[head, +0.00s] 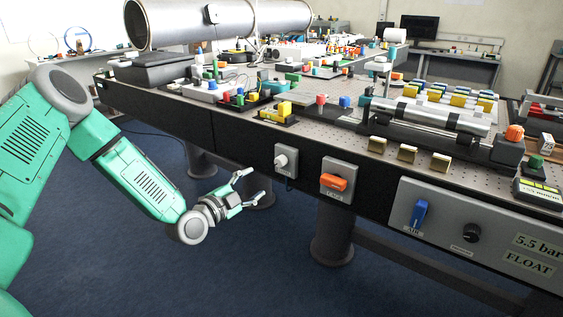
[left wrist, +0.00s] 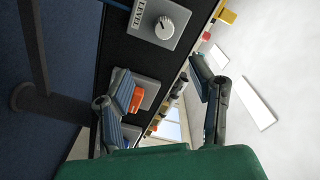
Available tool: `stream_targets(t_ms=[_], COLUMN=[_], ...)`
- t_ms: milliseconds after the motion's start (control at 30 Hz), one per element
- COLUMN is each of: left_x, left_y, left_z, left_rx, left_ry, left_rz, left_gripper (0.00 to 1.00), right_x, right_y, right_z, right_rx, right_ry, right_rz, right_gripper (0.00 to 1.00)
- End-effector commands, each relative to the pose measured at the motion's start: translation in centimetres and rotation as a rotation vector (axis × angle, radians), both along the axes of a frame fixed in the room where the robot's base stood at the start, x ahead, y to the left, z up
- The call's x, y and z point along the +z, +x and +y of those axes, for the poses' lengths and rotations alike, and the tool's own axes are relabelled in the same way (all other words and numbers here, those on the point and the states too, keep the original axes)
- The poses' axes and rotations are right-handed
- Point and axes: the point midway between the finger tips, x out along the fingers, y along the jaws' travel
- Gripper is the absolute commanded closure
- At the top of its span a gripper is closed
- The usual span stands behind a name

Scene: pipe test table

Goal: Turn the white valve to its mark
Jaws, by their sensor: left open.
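The white valve (head: 283,160) is a small round knob on a grey plate on the table's dark front side. In the left wrist view the white valve (left wrist: 164,27) is at the top, on a plate labelled LEVEL. I cannot make out its mark. My left gripper (head: 256,184) is open and empty, left of and a little below the valve in the head view, apart from it. Its two spread fingers (left wrist: 156,66) show in the left wrist view, below the valve in the picture. My right gripper is not in view.
An orange handle (head: 334,184) is just right of the white valve, and a blue lever (head: 418,213) and black knob (head: 472,233) are farther right. The tabletop (head: 225,108) is crowded with parts. A dark table leg (head: 332,235) stands below. The floor in front is clear.

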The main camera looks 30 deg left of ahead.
Motion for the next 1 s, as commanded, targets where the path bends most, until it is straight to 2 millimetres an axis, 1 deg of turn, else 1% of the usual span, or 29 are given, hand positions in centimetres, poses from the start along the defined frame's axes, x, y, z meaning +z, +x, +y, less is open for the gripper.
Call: stream_targets(t_ms=[33, 67, 167, 267, 500, 600, 700, 833, 1000], left_x=[0.1, 0.1, 0.0, -0.1, 0.1, 0.1, 0.1, 0.0, 0.1], left_y=[0.3, 0.5, 1.7, 3.6, 8.7, 10.6, 12.0, 13.2, 13.7], left_z=[0.6, 0.8, 0.8, 0.6, -0.3, -0.4, -0.4, -0.3, -0.3], left_rx=[0.007, 0.008, 0.008, 0.006, 0.006, 0.006, 0.007, 0.007, 0.007], left_ry=[0.01, 0.014, 0.016, 0.016, 0.016, 0.017, 0.015, 0.011, 0.01], left_rz=[-0.013, -0.016, -0.019, -0.018, -0.015, -0.016, -0.015, -0.013, -0.013], left_gripper=[0.51, 0.51, 0.51, 0.51, 0.51, 0.51, 0.51, 0.51, 0.51], right_x=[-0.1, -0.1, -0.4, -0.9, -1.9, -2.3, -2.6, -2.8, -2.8], right_y=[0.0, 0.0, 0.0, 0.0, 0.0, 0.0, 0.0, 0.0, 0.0], right_z=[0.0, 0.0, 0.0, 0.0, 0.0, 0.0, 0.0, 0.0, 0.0], right_rx=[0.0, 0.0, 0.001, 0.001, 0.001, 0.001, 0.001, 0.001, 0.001], right_ry=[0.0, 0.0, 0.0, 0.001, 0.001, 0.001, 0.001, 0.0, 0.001], right_rz=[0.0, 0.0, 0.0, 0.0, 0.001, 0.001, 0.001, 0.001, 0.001], right_gripper=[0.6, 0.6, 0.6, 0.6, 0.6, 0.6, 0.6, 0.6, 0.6])
